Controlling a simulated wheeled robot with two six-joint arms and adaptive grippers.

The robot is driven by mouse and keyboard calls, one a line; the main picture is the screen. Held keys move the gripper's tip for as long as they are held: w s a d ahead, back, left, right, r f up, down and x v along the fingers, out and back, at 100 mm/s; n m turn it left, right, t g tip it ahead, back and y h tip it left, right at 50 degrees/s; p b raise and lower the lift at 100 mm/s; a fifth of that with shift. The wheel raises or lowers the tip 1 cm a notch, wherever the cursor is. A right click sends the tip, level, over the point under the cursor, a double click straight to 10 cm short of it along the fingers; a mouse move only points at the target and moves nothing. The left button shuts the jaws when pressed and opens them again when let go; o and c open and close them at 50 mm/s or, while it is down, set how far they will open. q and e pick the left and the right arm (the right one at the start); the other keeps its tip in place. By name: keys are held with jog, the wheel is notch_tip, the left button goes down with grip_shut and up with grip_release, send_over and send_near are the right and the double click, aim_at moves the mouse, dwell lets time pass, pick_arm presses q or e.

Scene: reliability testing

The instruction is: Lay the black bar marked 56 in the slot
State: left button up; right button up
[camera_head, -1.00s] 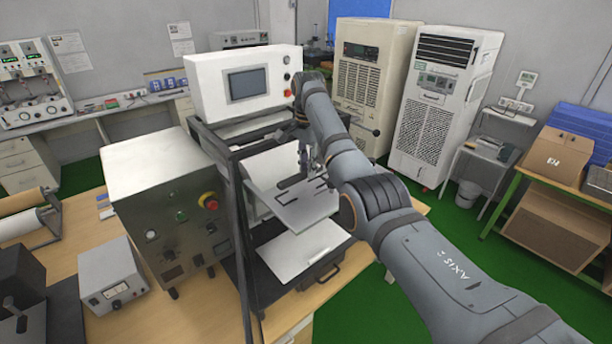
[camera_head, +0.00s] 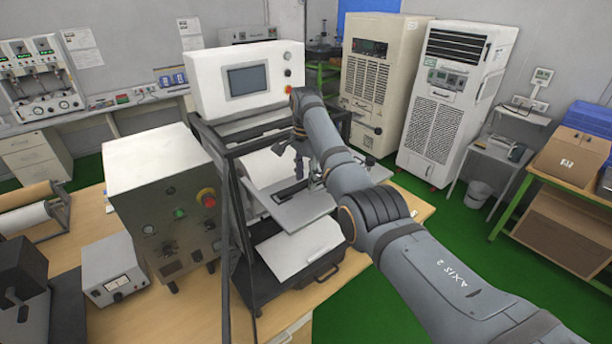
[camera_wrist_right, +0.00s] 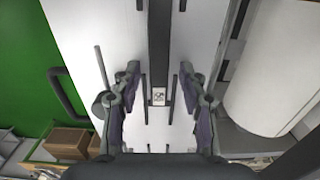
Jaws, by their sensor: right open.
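My right gripper (camera_wrist_right: 157,92) is open in the right wrist view, one finger on each side of a black bar (camera_wrist_right: 159,40). The bar carries a small white label (camera_wrist_right: 158,96) near its lower end, too small to read surely. Thin dark strips (camera_wrist_right: 143,100) run along both sides of the bar on the white plate; I cannot tell whether they bound the slot or whether the bar lies in it. In the head view the right gripper (camera_head: 301,166) is over the light plate (camera_head: 300,213) in the black frame, where bar and slot are mostly hidden. My left gripper is out of view.
The black frame carries a white box with a screen (camera_head: 247,82). A control cabinet (camera_head: 165,200) with a red knob stands to its left. A white sheet (camera_head: 300,250) lies below the plate. A white cylinder (camera_wrist_right: 275,85) is close to the right finger in the wrist view.

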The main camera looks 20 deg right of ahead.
aim_at(307, 181)
jog(key=shift+d+r, duration=0.1)
jog(key=shift+r, duration=0.05)
notch_tip(307, 181, up, 3)
jog(key=shift+w, duration=0.1)
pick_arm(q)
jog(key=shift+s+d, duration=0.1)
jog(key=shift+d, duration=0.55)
pick_arm(e)
notch_tip(307, 181, up, 9)
jog(key=shift+f, duration=0.2)
